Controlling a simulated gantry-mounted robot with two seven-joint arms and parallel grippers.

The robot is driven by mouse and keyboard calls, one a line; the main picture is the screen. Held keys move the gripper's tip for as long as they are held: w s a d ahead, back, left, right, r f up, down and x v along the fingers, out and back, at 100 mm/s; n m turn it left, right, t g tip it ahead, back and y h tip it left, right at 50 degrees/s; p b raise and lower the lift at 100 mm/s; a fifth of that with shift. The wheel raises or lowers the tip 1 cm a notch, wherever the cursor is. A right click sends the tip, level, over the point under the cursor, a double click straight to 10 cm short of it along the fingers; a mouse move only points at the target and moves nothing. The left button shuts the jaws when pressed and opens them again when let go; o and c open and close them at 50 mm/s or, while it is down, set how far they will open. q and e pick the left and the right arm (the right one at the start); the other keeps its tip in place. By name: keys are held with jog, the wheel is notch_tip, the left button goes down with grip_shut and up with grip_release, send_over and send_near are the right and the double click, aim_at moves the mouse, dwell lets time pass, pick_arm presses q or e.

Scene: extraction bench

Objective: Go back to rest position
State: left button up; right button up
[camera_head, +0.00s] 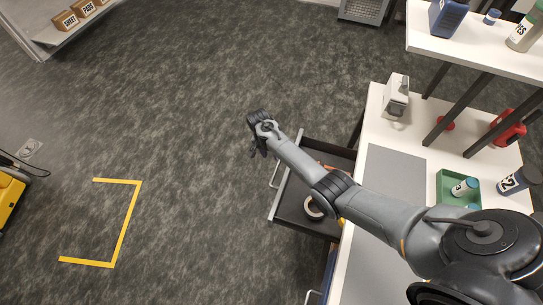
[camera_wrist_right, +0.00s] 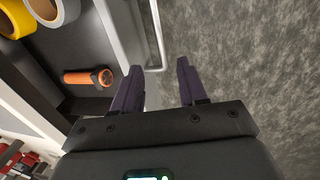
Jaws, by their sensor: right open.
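My right arm reaches across the bench from the lower right. Its gripper (camera_head: 260,150) hangs out over the floor near the far outer corner of an open drawer (camera_head: 290,204). In the right wrist view the two dark fingers of this gripper (camera_wrist_right: 159,78) stand apart with nothing held between them. The drawer's pale handle (camera_wrist_right: 155,35) shows beyond the fingertips; I cannot tell the exact gap, but the fingers are not closed on it. My left gripper is in neither view.
The drawer holds an orange flashlight (camera_wrist_right: 88,78), a grey tape roll (camera_wrist_right: 45,8) and a yellow roll (camera_wrist_right: 17,18). The white bench (camera_head: 378,128) carries a green tray (camera_head: 445,188) and a white device (camera_head: 396,96). A shelf (camera_head: 470,45) stands above.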

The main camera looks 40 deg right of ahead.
jog(key=shift+r, duration=0.2)
jog(key=shift+f, duration=0.1)
jog(key=n+t, duration=0.3)
jog(key=n, duration=0.5)
send_over(278, 194)
jog(key=shift+a+h, duration=0.1)
jog(key=shift+h, duration=0.2)
jog(key=s+a+r+n+t+y, duration=0.1)
jog(key=s+a+r+n, duration=0.2)
jog(key=s+a+r, duration=0.35)
jog(key=s+a+r+n+t+y, duration=0.1)
jog(key=s+a+r+n, duration=0.25)
jog(key=s+r, duration=0.45)
jog(key=w+r+p+v, duration=0.1)
jog(key=w+p+v, duration=0.2)
jog(key=p+v, duration=1.1)
jog(key=w+a+p+v, duration=0.1)
jog(key=w+p+v, duration=0.2)
jog(key=p+v, duration=1.2)
jog(key=shift+w+d+r+t+p, duration=0.2)
jog(key=shift+d+r+t+p, duration=0.15)
jog(key=shift+p, duration=0.55)
